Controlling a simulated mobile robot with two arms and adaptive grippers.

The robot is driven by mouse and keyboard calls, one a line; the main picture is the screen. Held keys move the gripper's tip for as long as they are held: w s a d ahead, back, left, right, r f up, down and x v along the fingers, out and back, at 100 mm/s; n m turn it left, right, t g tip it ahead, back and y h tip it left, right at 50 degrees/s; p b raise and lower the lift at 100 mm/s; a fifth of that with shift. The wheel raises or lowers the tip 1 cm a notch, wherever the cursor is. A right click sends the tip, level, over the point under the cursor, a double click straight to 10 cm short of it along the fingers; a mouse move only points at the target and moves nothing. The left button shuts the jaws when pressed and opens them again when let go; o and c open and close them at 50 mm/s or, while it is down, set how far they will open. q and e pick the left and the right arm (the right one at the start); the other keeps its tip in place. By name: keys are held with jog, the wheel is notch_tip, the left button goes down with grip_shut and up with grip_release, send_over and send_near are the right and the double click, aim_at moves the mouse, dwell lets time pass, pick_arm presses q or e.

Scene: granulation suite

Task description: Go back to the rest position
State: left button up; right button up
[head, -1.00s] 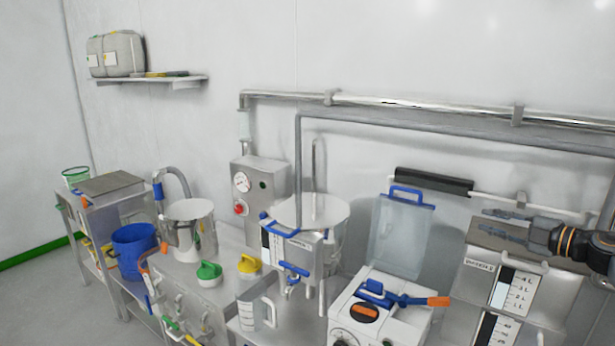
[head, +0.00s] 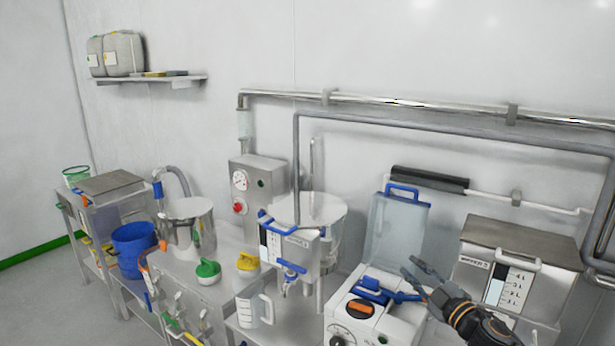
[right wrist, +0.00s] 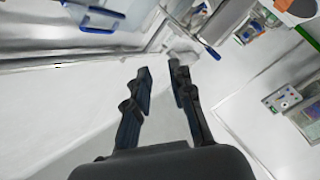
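My right gripper (head: 424,277) is at the lower right of the head view, in front of the steel water tank (head: 516,262) and beside the white machine (head: 372,308) with the blue handle. Its dark fingers are apart, with nothing between them. The open fingers also show in the right wrist view (right wrist: 161,80), with pale floor or wall behind them. My left gripper is not in the head view.
Pipes run along the wall.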

jog(key=s+a+f+m+g+h, duration=0.25)
jog(key=s+f+m+h, duration=0.2)
jog(key=s+f, duration=0.45)
jog(key=s+a+f+m+g+h, duration=0.25)
jog(key=s+f+m, duration=0.4)
jog(key=s, duration=0.35)
jog(key=s+f+m+g, duration=0.1)
jog(key=s+f+g, duration=0.25)
jog(key=s, duration=0.95)
jog(key=s+f+m+g, duration=0.15)
jog(key=s+g, duration=0.35)
jog(key=s, duration=0.8)
notch_tip(320, 180, down, 28)
jog(key=s+g+b, duration=0.1)
jog(key=g+b, duration=0.1)
jog(key=s+d+f+n+b, duration=0.1)
jog(key=s+d+f, duration=0.2)
jog(key=s+f, duration=1.4)
jog(key=shift+f+g+b, duration=0.35)
jog(key=shift+f, duration=0.5)
